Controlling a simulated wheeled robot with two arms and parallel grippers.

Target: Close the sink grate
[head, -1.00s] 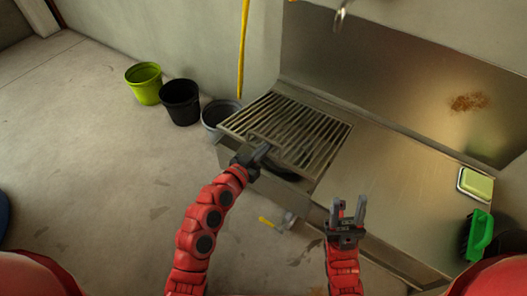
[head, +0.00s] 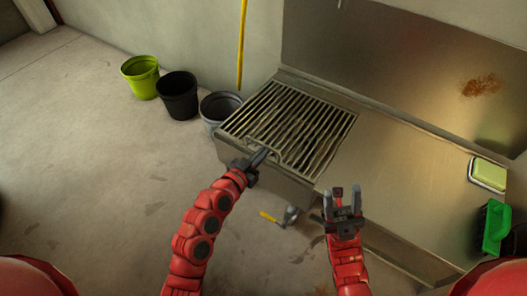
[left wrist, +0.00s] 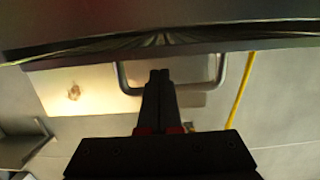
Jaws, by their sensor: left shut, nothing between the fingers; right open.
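The sink grate (head: 300,118) is a slatted metal panel at the left end of the steel sink counter. It looks flat, about level with the counter top. My left gripper (head: 262,157) is at its front edge, fingers shut and empty. In the left wrist view the shut fingertips (left wrist: 160,76) are near a U-shaped metal bar (left wrist: 124,78), with a dark surface close above; I cannot tell if they touch. My right gripper (head: 346,197) is open and empty in front of the counter.
The steel counter (head: 395,175) is bare right of the grate. A sponge in a dish (head: 488,173) and a green brush (head: 495,228) lie at its right. Green (head: 140,76), black (head: 178,95) and grey (head: 219,105) buckets stand left. A yellow-handled valve (head: 270,217) is below.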

